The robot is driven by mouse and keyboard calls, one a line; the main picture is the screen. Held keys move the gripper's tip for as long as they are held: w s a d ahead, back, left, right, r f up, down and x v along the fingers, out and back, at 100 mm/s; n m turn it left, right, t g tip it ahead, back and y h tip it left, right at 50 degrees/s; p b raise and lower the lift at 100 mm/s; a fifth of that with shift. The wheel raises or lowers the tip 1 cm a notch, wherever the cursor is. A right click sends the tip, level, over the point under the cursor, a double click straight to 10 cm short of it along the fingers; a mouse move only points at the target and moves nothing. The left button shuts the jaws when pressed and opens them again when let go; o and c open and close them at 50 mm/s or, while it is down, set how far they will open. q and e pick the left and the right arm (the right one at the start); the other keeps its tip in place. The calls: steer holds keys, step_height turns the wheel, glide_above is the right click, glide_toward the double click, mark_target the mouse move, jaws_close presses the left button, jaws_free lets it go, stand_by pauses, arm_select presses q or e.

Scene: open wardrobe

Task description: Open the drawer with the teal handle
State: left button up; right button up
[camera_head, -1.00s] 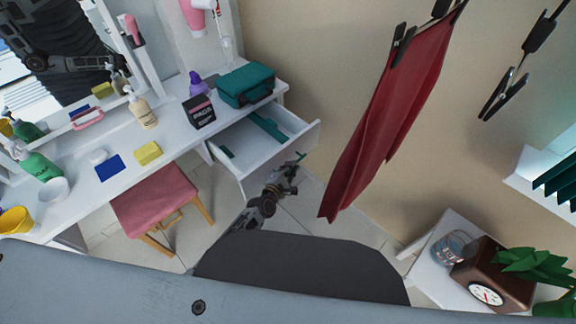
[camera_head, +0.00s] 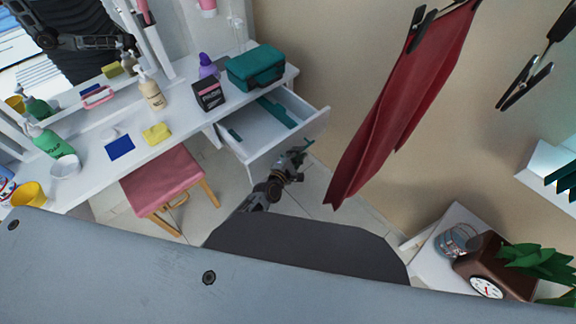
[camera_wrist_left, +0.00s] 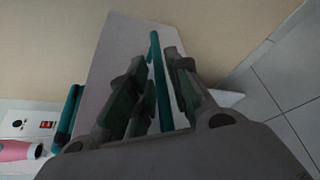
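The white drawer (camera_head: 292,140) stands pulled out from the right end of the white dressing table. Its teal handle (camera_head: 308,144) shows at the drawer front, partly hidden by my left gripper (camera_head: 299,153). In the left wrist view the teal handle (camera_wrist_left: 156,62) is a long bar on the white drawer front (camera_wrist_left: 118,58). The handle lies between the fingers of my left gripper (camera_wrist_left: 160,75), which are apart; contact with it is unclear. My right gripper is not in view.
On the dressing table (camera_head: 90,165) stand a teal case (camera_head: 255,68), a black box (camera_head: 208,94), bottles and cups. A pink stool (camera_head: 162,182) is below. A red cloth (camera_head: 400,105) hangs to the right of the drawer. A small table (camera_head: 430,265) is at lower right.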

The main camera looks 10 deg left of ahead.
arm_select(q)
steer(key=v, duration=1.1)
steer(key=shift+s+a, duration=0.2)
steer(key=shift+s, duration=0.15)
steer(key=shift+s, duration=0.1)
stand_by(0.8)
